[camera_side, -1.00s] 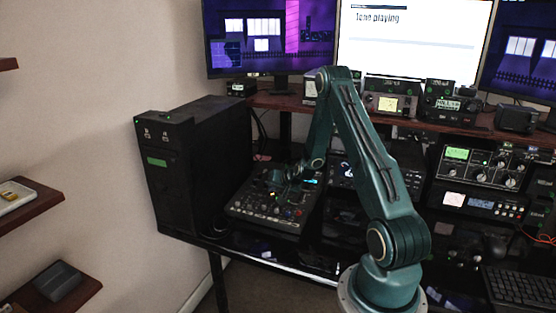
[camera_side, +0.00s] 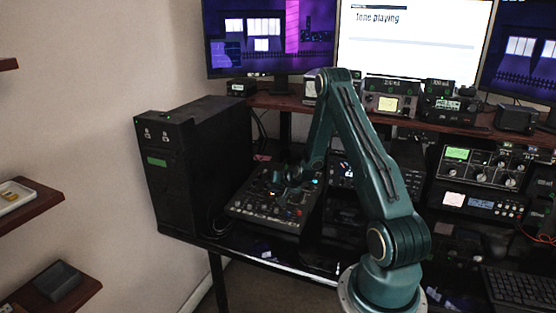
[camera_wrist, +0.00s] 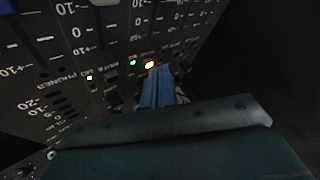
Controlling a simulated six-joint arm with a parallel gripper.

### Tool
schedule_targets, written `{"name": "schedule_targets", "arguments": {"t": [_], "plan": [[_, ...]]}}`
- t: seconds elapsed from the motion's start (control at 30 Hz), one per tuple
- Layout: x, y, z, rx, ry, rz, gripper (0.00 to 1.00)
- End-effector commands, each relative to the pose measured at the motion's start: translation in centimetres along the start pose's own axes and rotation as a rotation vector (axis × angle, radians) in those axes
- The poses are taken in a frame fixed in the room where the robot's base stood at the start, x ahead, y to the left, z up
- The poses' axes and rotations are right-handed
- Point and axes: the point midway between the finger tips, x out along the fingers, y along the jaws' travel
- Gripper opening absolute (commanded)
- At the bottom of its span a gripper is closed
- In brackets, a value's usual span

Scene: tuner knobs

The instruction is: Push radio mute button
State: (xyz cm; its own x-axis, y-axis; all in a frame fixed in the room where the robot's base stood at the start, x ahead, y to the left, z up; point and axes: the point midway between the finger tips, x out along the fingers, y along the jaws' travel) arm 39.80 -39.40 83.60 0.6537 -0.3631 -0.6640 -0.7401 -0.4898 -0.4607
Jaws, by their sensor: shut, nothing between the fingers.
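A dark control panel (camera_side: 262,212) with sliders, knobs and small lit lamps lies on the desk beside the black tower. My gripper (camera_side: 285,182) is low over its back part, small and dark in the side view. In the wrist view the blue fingers of my gripper (camera_wrist: 158,84) are shut together, with nothing between them. The mute button cannot be picked out for sure; the small labels are too blurred and part of the panel is hidden behind my gripper.
The black tower (camera_side: 190,170) stands close on the left. Stacked radio units (camera_side: 475,180) fill the right, with a keyboard (camera_side: 520,288) in front of them. A monitor (camera_side: 415,45) behind reads "Tone playing". Two green lamps (camera_wrist: 132,62) (camera_wrist: 89,78) glow on the panel.

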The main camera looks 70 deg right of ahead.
Motion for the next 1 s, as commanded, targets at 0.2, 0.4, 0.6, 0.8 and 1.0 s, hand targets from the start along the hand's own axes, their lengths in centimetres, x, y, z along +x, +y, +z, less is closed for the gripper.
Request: {"name": "schedule_targets", "arguments": {"t": [0.2, 0.4, 0.6, 0.8, 1.0], "plan": [[0.1, 0.1, 0.1, 0.000, 0.000, 0.000, 0.00], [0.3, 0.2, 0.2, 0.000, 0.000, 0.000, 0.00], [0.2, 0.1, 0.1, 0.000, 0.000, 0.000, 0.00], [-0.2, -0.2, -0.2, 0.000, 0.001, 0.000, 0.00], [-0.8, -0.6, -0.6, 0.000, 0.000, -0.001, 0.00]]}}
